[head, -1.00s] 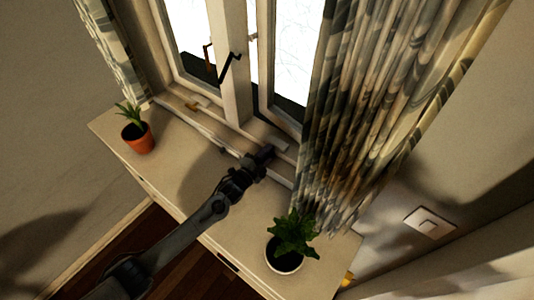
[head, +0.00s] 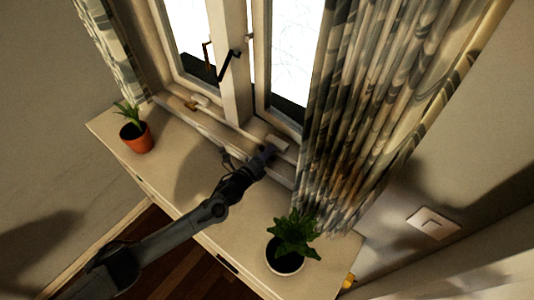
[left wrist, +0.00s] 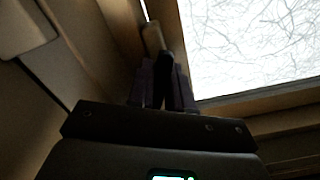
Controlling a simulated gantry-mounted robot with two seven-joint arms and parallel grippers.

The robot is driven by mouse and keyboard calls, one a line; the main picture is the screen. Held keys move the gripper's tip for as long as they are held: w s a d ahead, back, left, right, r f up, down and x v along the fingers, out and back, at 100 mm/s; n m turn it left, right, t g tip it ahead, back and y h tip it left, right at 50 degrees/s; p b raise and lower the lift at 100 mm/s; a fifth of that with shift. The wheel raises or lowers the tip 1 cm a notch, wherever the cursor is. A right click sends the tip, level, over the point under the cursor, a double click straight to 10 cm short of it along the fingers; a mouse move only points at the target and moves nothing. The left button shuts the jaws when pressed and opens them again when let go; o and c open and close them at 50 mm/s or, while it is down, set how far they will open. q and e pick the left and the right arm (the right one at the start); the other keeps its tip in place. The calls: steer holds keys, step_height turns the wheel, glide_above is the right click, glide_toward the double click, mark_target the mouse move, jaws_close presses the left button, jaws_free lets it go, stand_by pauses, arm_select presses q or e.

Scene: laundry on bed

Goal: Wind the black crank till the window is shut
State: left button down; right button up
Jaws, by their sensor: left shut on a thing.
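The window's right sash (head: 262,60) stands slightly ajar, with a thin bright gap beside the centre post (head: 236,85). My left gripper (head: 268,152) is low at the sill below this sash, beside a pale housing (head: 277,144). It is shut on the black crank, which its fingers mostly hide in the head view. In the left wrist view the fingers (left wrist: 162,82) are closed around a dark piece, and a pale rounded end (left wrist: 152,38) shows just beyond them. The window pane (left wrist: 250,45) is to their right. My right gripper is not in view.
A potted plant (head: 285,262) stands on the sill right of my arm, and a terracotta pot (head: 136,138) stands at the left. A patterned curtain (head: 385,110) hangs close to the right of my gripper. A dark handle (head: 229,65) is on the centre post.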

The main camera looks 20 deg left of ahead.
arm_select(q)
steer(key=m, duration=0.3)
steer(key=shift+m, duration=0.3)
steer(key=m, duration=0.3)
steer(key=shift+r+m, duration=0.1)
steer(key=shift+m, duration=0.2)
steer(key=m, duration=0.3)
steer(key=shift+m, duration=0.4)
steer(key=m, duration=0.3)
steer(key=shift+m+p, duration=0.3)
steer(key=shift+p, duration=0.05)
steer(key=m, duration=0.2)
steer(key=shift+m+p, duration=0.3)
steer(key=shift+m, duration=0.1)
steer(key=m+p, duration=0.1)
steer(key=m, duration=0.2)
steer(key=shift+r, duration=0.1)
steer(key=m+p, duration=0.2)
steer(key=m, duration=0.1)
steer(key=shift+d+m, duration=0.1)
steer(key=shift+m, duration=0.2)
steer(key=shift+m+p, duration=0.45)
steer(key=shift+m, duration=0.25)
